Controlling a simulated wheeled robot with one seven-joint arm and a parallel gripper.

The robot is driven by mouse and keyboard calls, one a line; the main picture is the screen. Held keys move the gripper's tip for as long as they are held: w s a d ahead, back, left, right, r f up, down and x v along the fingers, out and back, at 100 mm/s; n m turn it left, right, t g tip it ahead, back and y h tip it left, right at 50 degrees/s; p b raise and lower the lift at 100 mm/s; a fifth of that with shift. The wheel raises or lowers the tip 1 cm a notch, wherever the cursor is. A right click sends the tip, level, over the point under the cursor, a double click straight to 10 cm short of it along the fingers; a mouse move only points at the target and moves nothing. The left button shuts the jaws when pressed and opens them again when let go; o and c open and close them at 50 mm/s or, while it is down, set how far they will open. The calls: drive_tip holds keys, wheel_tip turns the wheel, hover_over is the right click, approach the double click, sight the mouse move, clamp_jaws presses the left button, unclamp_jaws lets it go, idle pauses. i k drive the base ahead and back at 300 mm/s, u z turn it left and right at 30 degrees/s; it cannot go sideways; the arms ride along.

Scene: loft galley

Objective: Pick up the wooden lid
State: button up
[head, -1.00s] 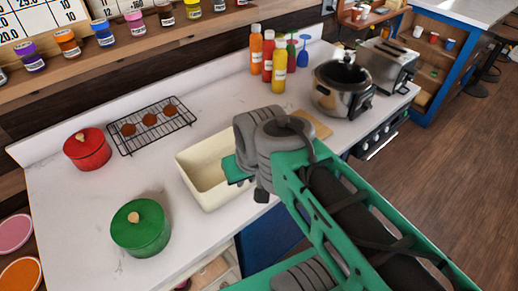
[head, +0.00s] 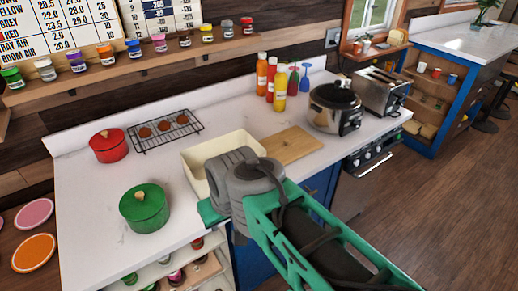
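The wooden lid (head: 290,145) looks like a flat, light-brown rectangular board with a small mark or knob near its middle. It lies on the white counter to the right of a cream rectangular bin (head: 193,172), near the counter's front edge. My gripper (head: 210,213) shows as a green part at the end of my arm, by the front of the bin, left of the lid and apart from it. My wrist hides part of the bin. The fingers are mostly hidden, so their opening does not show.
A steel cooker (head: 330,112) and toaster (head: 381,92) stand right of the lid, with several bottles (head: 271,80) behind it. A green pot (head: 144,207), red pot (head: 109,146) and wire rack (head: 165,133) stand to the left. Open shelves (head: 175,265) lie below the counter.

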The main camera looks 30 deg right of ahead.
sight(287, 147)
drive_tip(key=u, duration=3.45)
drive_tip(key=k, duration=2.05)
drive_tip(key=z, duration=0.65)
